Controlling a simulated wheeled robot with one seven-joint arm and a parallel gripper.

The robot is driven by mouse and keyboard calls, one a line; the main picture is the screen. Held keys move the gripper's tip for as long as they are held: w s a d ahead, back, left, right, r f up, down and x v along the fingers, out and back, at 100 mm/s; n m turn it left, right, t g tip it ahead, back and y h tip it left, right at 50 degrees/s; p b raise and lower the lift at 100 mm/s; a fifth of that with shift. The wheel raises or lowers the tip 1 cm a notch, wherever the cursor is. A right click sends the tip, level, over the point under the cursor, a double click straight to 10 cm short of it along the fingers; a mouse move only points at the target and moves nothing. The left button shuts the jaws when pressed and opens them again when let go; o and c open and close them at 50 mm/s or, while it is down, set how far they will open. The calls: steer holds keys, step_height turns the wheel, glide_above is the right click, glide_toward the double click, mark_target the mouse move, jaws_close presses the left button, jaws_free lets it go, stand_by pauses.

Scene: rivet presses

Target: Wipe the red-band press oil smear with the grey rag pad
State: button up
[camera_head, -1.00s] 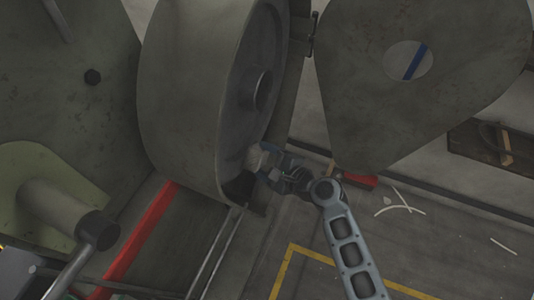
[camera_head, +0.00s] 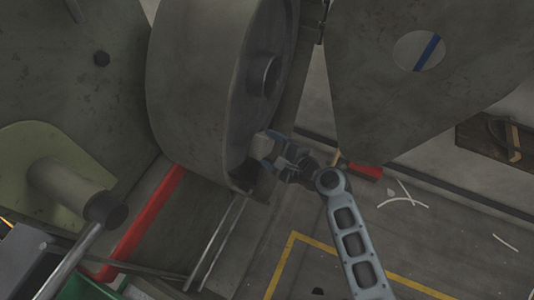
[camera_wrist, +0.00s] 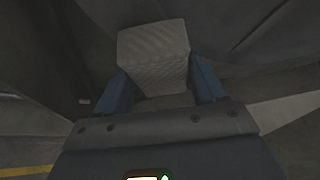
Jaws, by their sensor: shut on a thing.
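The grey rag pad (camera_wrist: 155,58) is a pale textured block between the two blue fingers of my gripper (camera_wrist: 163,84) in the wrist view. My gripper (camera_head: 274,149) is shut on it. In the head view the pad (camera_head: 261,144) is at the lower right of the big round wheel (camera_head: 195,90), close to its face. I cannot tell whether it touches. A dark patch (camera_head: 247,173) shows low on the wheel just below the pad. I cannot tell whether it is the oil smear or shadow. A red strip (camera_head: 145,225) runs beside the wheel's base.
A hub (camera_head: 265,75) sticks out of the wheel face above my gripper. Another large grey press part (camera_head: 400,105) with a blue-striped plate (camera_head: 428,52) hangs to the right. Open floor with a yellow line (camera_head: 283,262) lies below. A wooden-edged box (camera_head: 493,138) is at far right.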

steer(key=w, duration=0.1)
steer(key=w+d+b, duration=0.1)
steer(key=w, duration=0.2)
steer(key=shift+w+d+b, duration=0.3)
steer(key=shift+w, duration=0.05)
steer(key=shift+s+a+p, duration=0.3)
steer(key=shift+s+p, duration=0.15)
steer(key=shift+s, duration=0.55)
steer(key=shift+s+a+p, duration=0.3)
steer(key=shift+s+p, duration=0.15)
steer(key=shift+s, duration=0.5)
steer(key=shift+s+a+p, duration=0.3)
steer(key=shift+s+a, duration=0.1)
steer(key=shift+s, duration=0.45)
steer(key=shift+s+a+p, duration=0.3)
steer(key=shift+s+a, duration=0.1)
steer(key=shift+s, duration=0.45)
steer(key=s+d, duration=0.2)
steer(key=d, duration=0.3)
steer(key=shift+d, duration=0.4)
steer(key=shift+s+d, duration=0.3)
steer(key=shift+d, duration=0.4)
steer(key=shift+s+d, duration=0.25)
steer(key=shift+d, duration=0.45)
